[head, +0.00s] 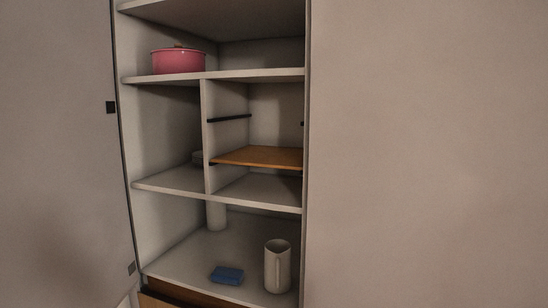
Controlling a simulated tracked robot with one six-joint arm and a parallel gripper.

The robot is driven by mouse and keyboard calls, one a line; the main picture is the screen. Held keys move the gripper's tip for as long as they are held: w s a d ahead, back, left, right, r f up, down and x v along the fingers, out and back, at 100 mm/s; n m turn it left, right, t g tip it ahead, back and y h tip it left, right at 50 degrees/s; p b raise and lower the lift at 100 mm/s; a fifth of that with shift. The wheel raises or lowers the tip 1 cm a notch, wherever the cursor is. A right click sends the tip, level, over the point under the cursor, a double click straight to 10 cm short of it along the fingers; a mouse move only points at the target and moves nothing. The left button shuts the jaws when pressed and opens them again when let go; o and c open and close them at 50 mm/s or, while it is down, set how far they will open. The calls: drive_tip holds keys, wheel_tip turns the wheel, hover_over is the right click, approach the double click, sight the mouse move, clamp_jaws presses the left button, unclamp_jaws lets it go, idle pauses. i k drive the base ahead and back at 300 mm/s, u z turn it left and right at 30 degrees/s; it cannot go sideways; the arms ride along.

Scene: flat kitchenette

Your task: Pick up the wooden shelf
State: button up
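The wooden shelf (262,157) is a thin orange-brown board in the right-hand middle compartment of an open white cupboard. It lies flat, a little above that compartment's white floor (262,191). Its left edge is close to the upright divider (212,130), with a short dark rail just under that edge. Its right end runs to the cupboard's right side. Nothing rests on it. My gripper is not in the head view.
A pink pot (178,61) stands on the upper shelf. Below are a white pitcher (278,266), a blue packet (228,275) and a pale cylinder (216,215). Plain pale panels flank the opening.

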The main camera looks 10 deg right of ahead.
sight(273, 156)
drive_tip(key=k, duration=1.3)
drive_tip(key=u, duration=0.5)
drive_tip(key=i, duration=0.8)
drive_tip(key=u, duration=0.45)
drive_tip(key=i, duration=0.7)
drive_tip(key=z, duration=0.25)
